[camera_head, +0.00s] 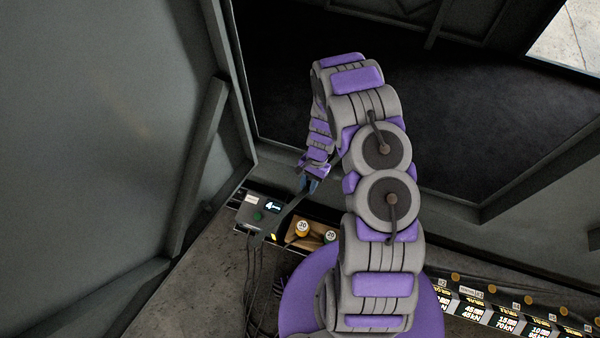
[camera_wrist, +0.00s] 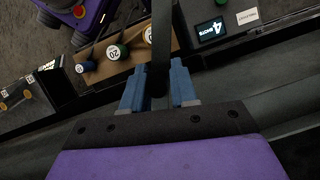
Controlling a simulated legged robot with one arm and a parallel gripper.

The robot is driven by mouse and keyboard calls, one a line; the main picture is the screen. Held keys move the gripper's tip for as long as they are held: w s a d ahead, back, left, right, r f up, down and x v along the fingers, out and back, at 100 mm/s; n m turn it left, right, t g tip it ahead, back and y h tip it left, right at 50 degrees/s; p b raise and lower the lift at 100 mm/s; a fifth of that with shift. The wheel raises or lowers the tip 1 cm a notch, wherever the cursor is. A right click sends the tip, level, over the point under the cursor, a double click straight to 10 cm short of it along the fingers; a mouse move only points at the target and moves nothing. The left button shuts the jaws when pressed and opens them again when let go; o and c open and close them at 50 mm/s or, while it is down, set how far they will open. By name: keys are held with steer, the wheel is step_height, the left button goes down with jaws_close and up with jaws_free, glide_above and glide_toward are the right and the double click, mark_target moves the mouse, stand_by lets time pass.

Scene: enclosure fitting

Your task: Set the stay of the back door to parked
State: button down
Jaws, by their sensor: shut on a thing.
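My gripper (camera_head: 308,186) is low, just outside the front sill of the dark enclosure. In the wrist view its blue fingers (camera_wrist: 158,68) are closed on either side of a dark flat bar (camera_wrist: 161,38), which looks like the stay. In the head view this thin bar (camera_head: 289,209) slants from my fingers down and left toward a small box with a display. Its far end and any parking clip are not clear. A large grey panel (camera_head: 110,120), apparently a door, stands at the left, with a diagonal brace (camera_head: 197,150) on it.
A row of lit labels (camera_head: 490,315) runs along the lower right. The enclosure floor (camera_head: 480,130) is clear.

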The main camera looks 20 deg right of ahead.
steer(key=s+d+n+g+h+p, duration=0.1)
steer(key=s+d+n+h+p, duration=0.1)
steer(key=s+d+n, duration=0.45)
steer(key=d+n+h, duration=0.1)
steer(key=d+n, duration=0.2)
steer(key=d, duration=0.3)
steer(key=d+n+h, duration=0.1)
steer(key=d+n, duration=0.2)
steer(key=d, duration=0.3)
steer(key=s+d+n+h, duration=0.1)
steer(key=d+n+h, duration=0.1)
steer(key=d+n, duration=0.2)
steer(key=shift+s+d+t+b, duration=0.1)
steer(key=shift+d+t+b, duration=0.25)
steer(key=shift+d, duration=1.1)
steer(key=w+d+n, duration=0.1)
steer(key=d, duration=0.1)
steer(key=w+d+n+t, duration=0.1)
steer(key=w+d+n, duration=0.1)
steer(key=w+d+n+h, duration=0.1)
steer(key=w+d+n, duration=0.1)
steer(key=d, duration=0.1)
steer(key=shift+w+p, duration=0.2)
steer(key=shift+p, duration=0.1)
steer(key=shift+w+d+f+n+t, duration=0.1)
steer(key=shift+w+d+n+t, duration=0.25)
steer(key=shift+w+n, duration=0.2)
steer(key=shift+w, duration=0.1)
steer(key=shift+w, duration=0.1)
